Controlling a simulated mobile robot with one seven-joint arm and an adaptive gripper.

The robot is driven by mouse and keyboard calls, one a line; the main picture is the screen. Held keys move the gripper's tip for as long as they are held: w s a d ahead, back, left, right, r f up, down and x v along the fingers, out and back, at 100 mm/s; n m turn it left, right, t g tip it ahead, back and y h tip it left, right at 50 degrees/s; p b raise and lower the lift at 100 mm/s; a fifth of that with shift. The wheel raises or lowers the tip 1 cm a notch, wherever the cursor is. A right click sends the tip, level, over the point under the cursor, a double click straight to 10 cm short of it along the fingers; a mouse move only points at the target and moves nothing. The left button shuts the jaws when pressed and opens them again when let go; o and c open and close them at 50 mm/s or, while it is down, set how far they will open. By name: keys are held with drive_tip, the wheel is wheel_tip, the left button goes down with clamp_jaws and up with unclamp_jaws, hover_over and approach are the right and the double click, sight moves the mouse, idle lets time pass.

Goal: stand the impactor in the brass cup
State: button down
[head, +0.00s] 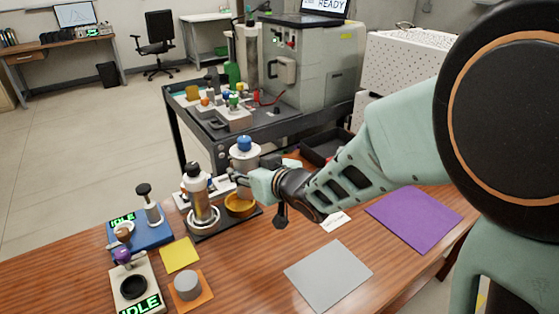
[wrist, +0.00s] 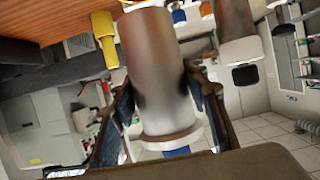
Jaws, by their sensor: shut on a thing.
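The impactor (head: 243,157) is a silver cylinder with a pale flange and a blue knob on top. My gripper (head: 240,181) is shut on its body and holds it roughly upright. The brass cup (head: 240,207) is a golden bowl on a dark base, directly below the impactor in the head view. The gap between the impactor's lower end and the cup is hidden by my gripper. In the wrist view the impactor (wrist: 153,60) appears inverted between the fingers of my gripper (wrist: 158,108); the flange and blue knob point down.
A silver cylinder with a black top (head: 196,188) stands close left of the cup on the same dark base. A blue device (head: 143,233) and a white device (head: 133,284) stand further left. A grey mat (head: 328,275) and a purple mat (head: 413,218) lie empty at right.

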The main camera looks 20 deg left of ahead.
drive_tip(key=shift+w+a+f+b, duration=0.5)
drive_tip(key=shift+a+f+b, duration=0.25)
drive_tip(key=shift+f+b, duration=0.5)
drive_tip(key=shift+w+a+f+b, duration=0.5)
drive_tip(key=shift+a+f+b, duration=0.3)
drive_tip(key=shift+f, duration=0.9)
drive_tip(key=shift+w+a+f+b, duration=0.6)
drive_tip(key=shift+f+b, duration=0.5)
drive_tip(key=shift+f, duration=0.35)
drive_tip(key=shift+s, duration=0.1)
drive_tip(key=shift+f, duration=0.2)
drive_tip(key=c, duration=1.1)
unclamp_jaws()
drive_tip(key=shift+f, duration=0.1)
drive_tip(key=shift+c, duration=0.2)
